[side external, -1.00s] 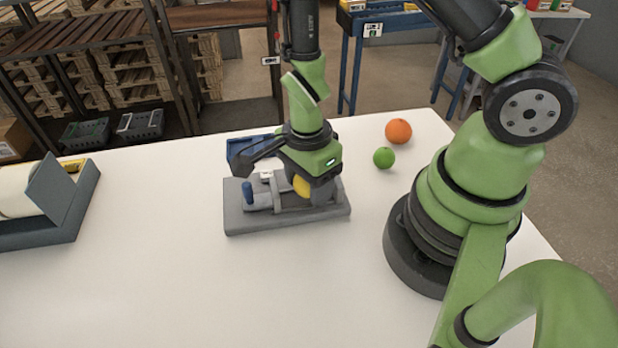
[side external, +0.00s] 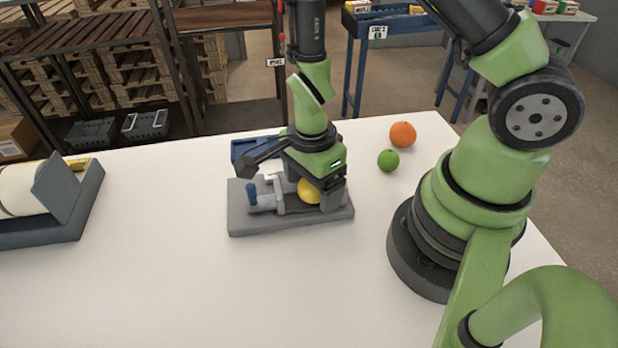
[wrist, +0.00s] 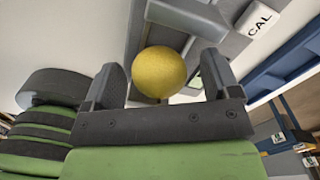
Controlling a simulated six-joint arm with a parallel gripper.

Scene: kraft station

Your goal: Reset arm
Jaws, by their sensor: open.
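My gripper (side external: 322,190) is over the right part of a grey fixture (side external: 245,222) on the white table. In the wrist view my gripper (wrist: 162,85) is open, with one dark finger on each side of a yellow ball (wrist: 160,72). The yellow ball also shows in the side view (side external: 309,190), partly hidden by my gripper. I cannot tell whether the fingers touch it. The fixture carries a clamp with a blue handle (side external: 252,194) on its left part.
A blue tray (side external: 246,149) sits behind the fixture. A green fruit (side external: 388,160) and an orange (side external: 403,134) lie to the right, near my base. A dark roll holder (side external: 70,205) stands at the left. The table's front middle is clear.

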